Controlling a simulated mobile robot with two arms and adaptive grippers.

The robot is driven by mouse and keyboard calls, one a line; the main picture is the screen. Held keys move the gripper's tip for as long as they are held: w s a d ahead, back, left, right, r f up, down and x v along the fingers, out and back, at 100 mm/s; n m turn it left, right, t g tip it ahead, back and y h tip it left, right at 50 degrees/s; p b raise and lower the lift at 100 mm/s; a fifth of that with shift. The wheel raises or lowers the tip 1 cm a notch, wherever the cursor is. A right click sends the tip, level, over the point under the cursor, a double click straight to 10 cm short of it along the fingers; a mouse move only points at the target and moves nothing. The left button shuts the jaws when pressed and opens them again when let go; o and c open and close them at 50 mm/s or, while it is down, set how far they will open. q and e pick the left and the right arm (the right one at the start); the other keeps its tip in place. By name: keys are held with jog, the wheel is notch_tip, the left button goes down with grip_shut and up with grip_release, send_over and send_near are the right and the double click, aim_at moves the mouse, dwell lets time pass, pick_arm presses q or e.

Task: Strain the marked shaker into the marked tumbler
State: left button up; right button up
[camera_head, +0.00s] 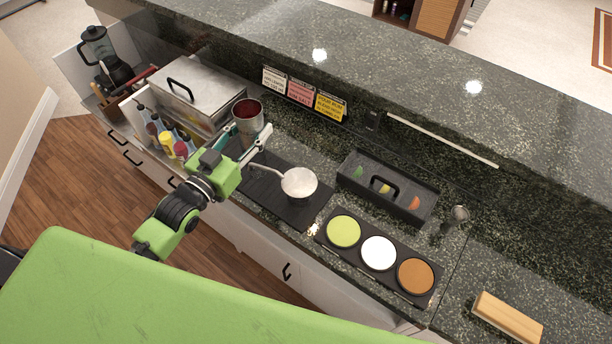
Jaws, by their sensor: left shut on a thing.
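A metal shaker (248,127) with dark red contents showing in its open top stands upright, or nearly so, at the back left of the black bar mat (303,215). My left gripper (246,148) is shut on the shaker, with its fingers on either side of the cup. To the right, a round pale strainer (298,182) with a long handle (266,173) rests over the mat. A tumbler under the strainer cannot be made out, and I can see no clear mark. My right gripper is not in view.
A lidded steel box (197,92) and a bottle rack (153,133) stand left of the shaker. A black garnish caddy (387,188) and a three-dish rimming tray (379,255) lie to the right, with a metal jigger (455,217) beyond. The raised bar ledge (390,72) runs behind.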

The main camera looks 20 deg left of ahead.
pick_arm(q)
jog(key=shift+r, duration=0.1)
jog(key=shift+s+d+r, duration=0.1)
jog(key=shift+s+r, duration=0.05)
jog(key=shift+s, duration=0.05)
jog(key=shift+d+m, duration=0.15)
jog(key=shift+m, duration=0.45)
jog(key=shift+s+d+r+m+b, duration=0.1)
jog(key=shift+d+r+m+b, duration=0.1)
jog(key=shift+m+b, duration=0.25)
jog(key=shift+d+m+b, duration=0.35)
jog(key=shift+m+b, duration=0.15)
jog(key=shift+m, duration=0.55)
jog(key=shift+s+d+m+b, duration=0.1)
jog(key=shift+d+m+b, duration=0.15)
jog(key=shift+m+b, duration=0.9)
jog(key=shift+s+d+m+b, duration=0.1)
jog(key=shift+d+m+b, duration=0.2)
jog(key=shift+m+b, duration=0.8)
jog(key=shift+s+d+m+b, duration=0.1)
jog(key=shift+d+m+b, duration=0.3)
jog(key=shift+m, duration=1.35)
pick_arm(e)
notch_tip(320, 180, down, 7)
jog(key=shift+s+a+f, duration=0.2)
